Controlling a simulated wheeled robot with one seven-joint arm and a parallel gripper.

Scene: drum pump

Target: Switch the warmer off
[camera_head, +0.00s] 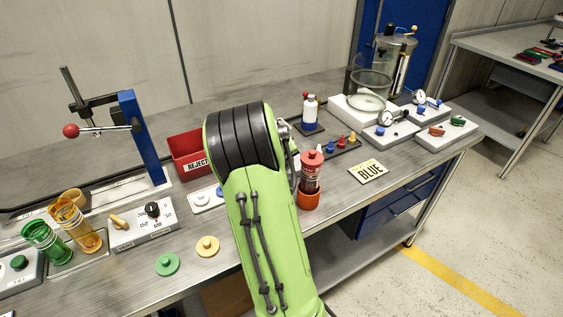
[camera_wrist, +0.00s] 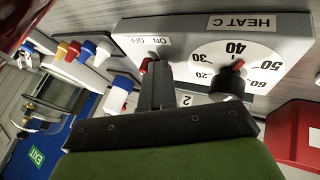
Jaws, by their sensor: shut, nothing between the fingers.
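The warmer (camera_wrist: 190,50) is a pale box in the wrist view, with "HEAT C" and ON/OFF labels that read upside down. Its white dial (camera_wrist: 250,58) has a black knob with a red mark near 40. A small red switch (camera_wrist: 146,65) sits below the ON/OFF label. My gripper (camera_wrist: 157,68) is shut and empty, its fingertips right beside the red switch. I cannot tell whether they touch, or which way the switch is set. In the camera_head view my green arm hides the gripper and the warmer.
A red reject bin (camera_head: 187,158) stands left of my arm. A "BLUE" card (camera_head: 368,171) lies near the front edge.

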